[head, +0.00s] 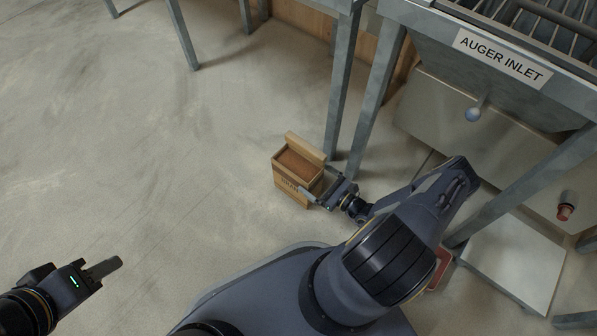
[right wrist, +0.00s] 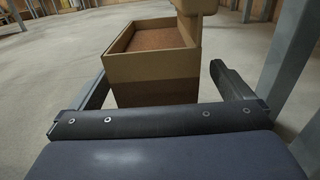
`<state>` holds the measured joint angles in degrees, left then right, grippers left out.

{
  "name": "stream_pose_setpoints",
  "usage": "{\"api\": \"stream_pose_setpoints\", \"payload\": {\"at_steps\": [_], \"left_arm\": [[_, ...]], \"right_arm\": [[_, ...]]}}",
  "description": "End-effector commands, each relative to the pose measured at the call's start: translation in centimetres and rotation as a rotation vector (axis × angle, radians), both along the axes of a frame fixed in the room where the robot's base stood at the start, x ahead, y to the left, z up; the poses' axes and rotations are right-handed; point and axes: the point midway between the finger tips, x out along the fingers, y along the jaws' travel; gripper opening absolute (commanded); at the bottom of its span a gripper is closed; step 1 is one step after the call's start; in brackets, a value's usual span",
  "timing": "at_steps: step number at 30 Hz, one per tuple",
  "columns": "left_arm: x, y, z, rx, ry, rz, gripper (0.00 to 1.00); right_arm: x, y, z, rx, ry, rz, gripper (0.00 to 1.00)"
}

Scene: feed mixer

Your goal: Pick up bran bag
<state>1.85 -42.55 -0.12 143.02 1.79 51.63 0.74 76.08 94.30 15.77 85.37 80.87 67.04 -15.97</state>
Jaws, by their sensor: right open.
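My right gripper (head: 319,182) is open at the bag's near right side. In the right wrist view the bag (right wrist: 150,68) stands ahead between the two spread fingers of the gripper (right wrist: 160,73). Whether the fingers touch it I cannot tell. My left gripper (head: 104,269) is at the lower left, far from the bag, above bare floor; its finger gap is not clear.
A metal stand leg (head: 343,85) rises just behind the bag, and another leg (head: 374,100) is close to its right. The auger inlet hopper (head: 490,70) overhangs at the upper right. A pale plate (head: 515,262) lies at the lower right. The floor to the left is clear.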

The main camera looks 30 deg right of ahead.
Motion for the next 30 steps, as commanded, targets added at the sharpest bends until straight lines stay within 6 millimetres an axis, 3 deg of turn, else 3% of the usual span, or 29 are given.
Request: {"api": "stream_pose_setpoints", "payload": {"at_steps": [9,18,30], "left_arm": [[0.0,0.0,-2.3,0.000,0.000,0.000,0.36],[0.0,0.0,-2.3,0.000,0.000,0.000,0.36],[0.0,0.0,-2.3,0.000,0.000,0.000,0.36]], "right_arm": [[3.9,2.2,0.0,-0.002,-0.001,0.003,1.00],[4.4,2.4,0.2,-0.001,0.001,0.002,1.00],[4.4,2.4,0.2,-0.001,0.001,0.003,0.49]]}}
